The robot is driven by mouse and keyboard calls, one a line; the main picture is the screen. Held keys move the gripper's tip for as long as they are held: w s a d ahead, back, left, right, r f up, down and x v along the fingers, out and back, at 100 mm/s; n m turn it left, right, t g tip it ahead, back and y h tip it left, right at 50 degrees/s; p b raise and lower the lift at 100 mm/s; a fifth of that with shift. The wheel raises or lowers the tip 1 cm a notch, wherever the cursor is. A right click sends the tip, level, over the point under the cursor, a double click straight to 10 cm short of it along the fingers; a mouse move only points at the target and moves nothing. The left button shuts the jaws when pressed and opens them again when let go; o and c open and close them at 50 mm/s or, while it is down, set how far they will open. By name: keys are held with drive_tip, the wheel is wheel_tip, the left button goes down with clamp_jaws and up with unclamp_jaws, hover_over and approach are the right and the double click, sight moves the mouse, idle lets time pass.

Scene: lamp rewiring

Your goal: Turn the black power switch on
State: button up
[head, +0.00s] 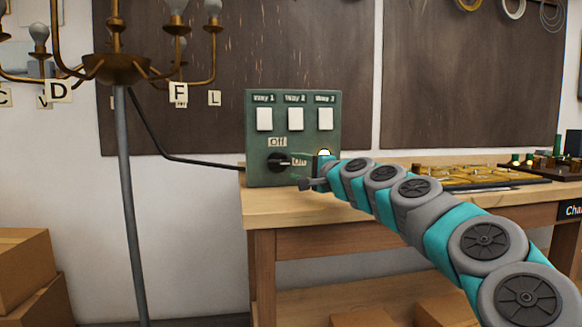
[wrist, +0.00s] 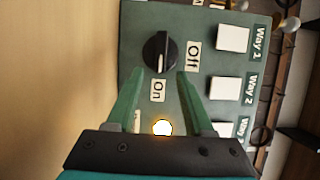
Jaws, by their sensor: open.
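The black power switch (head: 278,162) is a round knob low on the green panel (head: 335,125). In the wrist view the knob (wrist: 160,50) has its pale pointer mark toward the "On" label (wrist: 158,90). The "Off" label (wrist: 194,56) is to its right there, and above the knob in the head view. My gripper (wrist: 159,76) is open and empty, with its fingertips just below the knob in the wrist view, one to each side. Contact with the knob cannot be seen. In the head view my gripper (head: 306,158) is right of the knob, in front of the panel.
A small round lamp (wrist: 162,128) glows on the panel. Three white switches, Way 1 (head: 264,119), Way 2 (head: 295,119) and Way 3 (head: 325,119), are above the knob. A black cable (head: 185,161) runs left to the chandelier stand (head: 128,200). The panel stands on a wooden bench (head: 268,208).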

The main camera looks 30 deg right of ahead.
drive_tip(key=shift+s+d, duration=0.2)
drive_tip(key=shift+s, duration=1.75)
